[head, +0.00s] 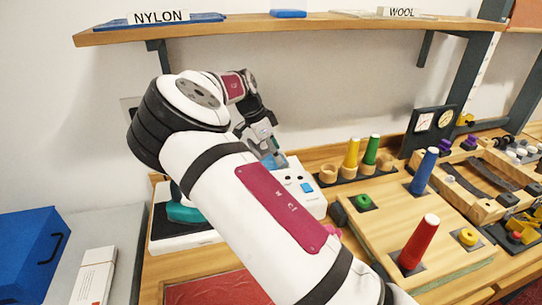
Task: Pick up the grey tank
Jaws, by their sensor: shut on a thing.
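My gripper (268,149) is beyond my arm, low over the white appliance (300,185) with its blue button. It is shut on a small grey-blue piece (279,161), which looks like the grey tank, at the appliance's upper left edge. The piece is small and partly covered by the fingers. I cannot tell whether it is still seated in the appliance or lifted clear. My forearm hides much of the appliance's left side.
A teal object (186,212) rests on a dark base left of my arm. Wooden blocks with blue (424,172) and red (418,241) cones stand at right. Yellow and green cones stand behind. A wooden shelf (300,24) overhangs the back. A blue box (30,250) sits far left.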

